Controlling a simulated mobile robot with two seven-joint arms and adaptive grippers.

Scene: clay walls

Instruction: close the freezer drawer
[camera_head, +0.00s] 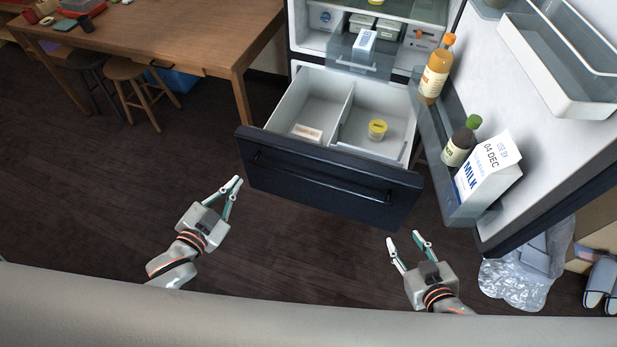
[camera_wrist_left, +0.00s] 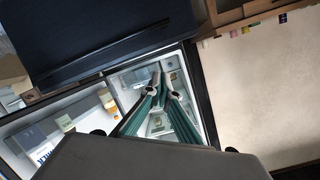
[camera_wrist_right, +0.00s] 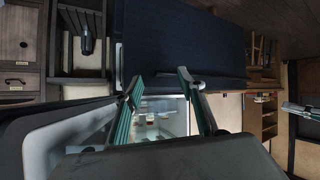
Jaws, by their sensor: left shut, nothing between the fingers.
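The freezer drawer (camera_head: 330,176) is pulled out below the fridge compartment, with a dark front and a long bar handle. Its white inside has a divider, a flat white-and-orange package (camera_head: 307,132) on the left and a yellow-lidded tub (camera_head: 377,129) on the right. My left gripper (camera_head: 233,184) is shut and empty, just left of the drawer front's left end. My right gripper (camera_head: 404,243) is open and empty, in front of and below the drawer's right end. The dark drawer front also shows in the left wrist view (camera_wrist_left: 110,40) and the right wrist view (camera_wrist_right: 180,45).
The fridge door (camera_head: 560,110) stands open on the right, holding an orange bottle (camera_head: 435,70), a green-capped bottle (camera_head: 461,142) and a milk carton (camera_head: 487,174). A wooden table (camera_head: 150,35) with stools stands at left. A plastic bag (camera_head: 522,275) lies at lower right. Floor before the drawer is clear.

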